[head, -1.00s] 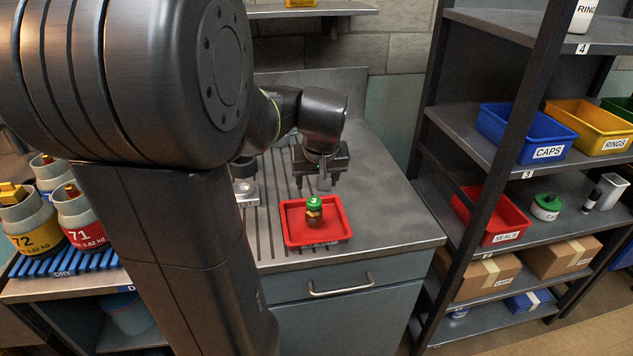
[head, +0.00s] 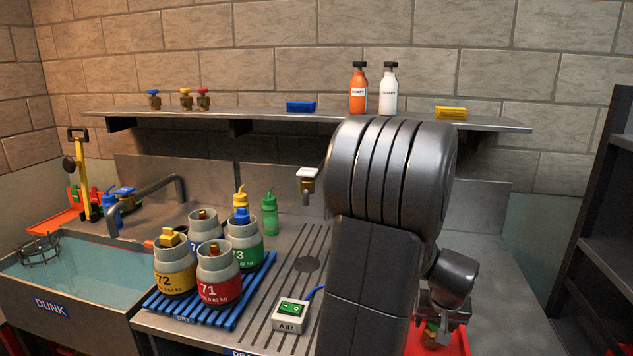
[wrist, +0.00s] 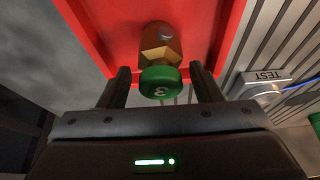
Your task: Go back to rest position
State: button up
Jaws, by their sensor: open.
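My gripper (wrist: 162,76) is open in the wrist view, its two dark fingers apart. A brass fitting (wrist: 160,42) with a green cap (wrist: 160,81) marked 3 shows between and beyond the fingertips. I cannot tell whether the fingers touch it. The fitting is in a red tray (wrist: 232,30). In the head view my gripper (head: 438,312) is at the lower right, partly hidden by my arm, over the red tray (head: 458,344).
Several numbered cylinders stand on a blue rack (head: 190,312), left of my arm. A water-filled sink (head: 75,275) is farther left. An AIR box (head: 291,314) is on the bench. A wall shelf (head: 270,120) holds bottles behind my arm. Dark shelving (head: 600,215) stands right.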

jog(key=shift+w+f, duration=0.15)
jog(key=shift+f, duration=0.2)
jog(key=shift+r, duration=1.4)
